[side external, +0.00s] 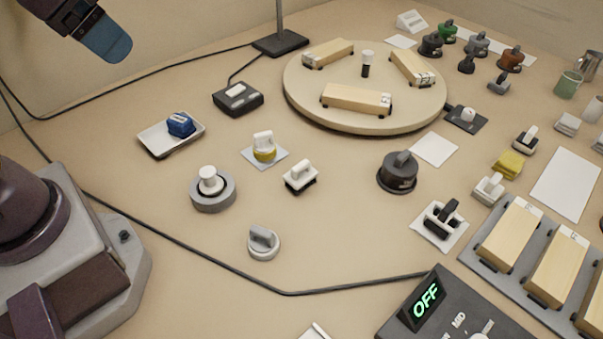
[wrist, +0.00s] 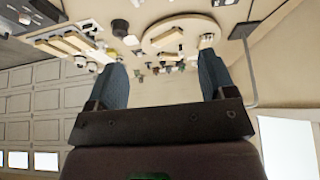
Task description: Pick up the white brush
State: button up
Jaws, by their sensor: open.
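A white brush (side external: 300,175) with a white handle and dark bristles lies on the bench left of the middle in the side external view. A similar white-handled piece with a yellow base (side external: 264,147) sits on a pale card just behind it. My gripper shows at the top left of the side external view (side external: 108,42), high above the bench and well away from the brush. In the wrist view its two blue fingers (wrist: 162,62) are spread wide with nothing between them. I cannot pick out the white brush for certain in the wrist view.
A grey ring with a white knob (side external: 212,190), a grey knob (side external: 263,242) and a dark round-based piece (side external: 398,172) stand around the brush. A round turntable (side external: 365,128) with wooden blocks is behind. A black cable (side external: 210,257) crosses the front. Bare bench surrounds the brush.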

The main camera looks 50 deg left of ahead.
jog(key=w+d+f+n+t, duration=0.25)
jog(key=w+f+n, duration=0.55)
jog(key=w+f, duration=0.55)
jog(key=w+d+f+n+h, duration=0.2)
jog(key=d+f+n, duration=0.1)
jog(key=f+n, duration=0.35)
jog(key=n+t+h, duration=0.1)
jog(key=n+t, duration=0.2)
jog(key=n, duration=0.7)
send_near(299, 166)
jog(key=d, duration=0.2)
jog(key=s+n+t+y, duration=0.2)
jog(key=n+t+y, duration=0.1)
jog(key=n, duration=0.9)
jog(key=shift+m+g, duration=0.25)
jog(key=x, duration=0.7)
jog(key=shift+w+a+f, duration=0.15)
jog(key=shift+f, duration=0.35)
jog(key=shift+d+x, duration=0.15)
jog(key=shift+x, duration=1.15)
jog(key=shift+d+x, duration=0.1)
jog(key=shift+x, duration=1.25)
jog(key=shift+f, duration=0.15)
jog(key=c, duration=1)
